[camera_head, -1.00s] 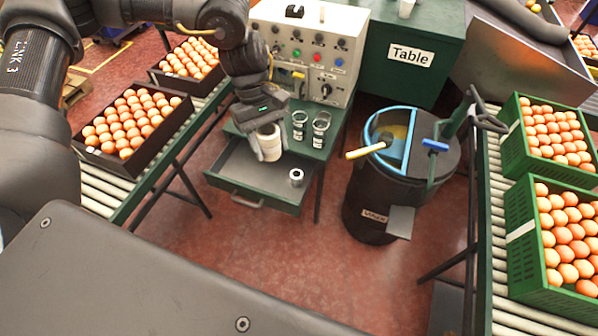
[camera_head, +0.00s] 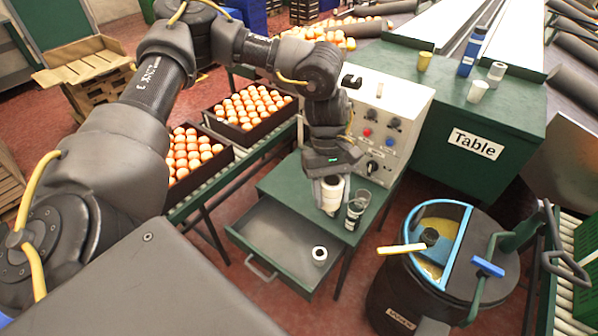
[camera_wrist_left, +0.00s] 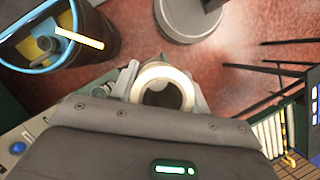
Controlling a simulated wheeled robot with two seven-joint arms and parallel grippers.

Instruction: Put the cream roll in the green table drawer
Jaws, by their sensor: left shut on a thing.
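My left gripper (camera_head: 332,190) is shut on the cream roll (camera_head: 333,183), a pale upright cylinder with a hollow core. The left wrist view shows the roll's round rim (camera_wrist_left: 163,70) between the gripper's fingers (camera_wrist_left: 162,98). In the head view the roll appears by the green table's right front, just left of the glasses; its exact height is unclear. The green table drawer (camera_head: 258,238) is pulled open. My right gripper is not in view.
Two glasses (camera_head: 355,213) stand close to the held roll. A control box (camera_head: 385,120) is at the table's back. A dark waste bin (camera_head: 395,285) with a blue rim stands right of the drawer.

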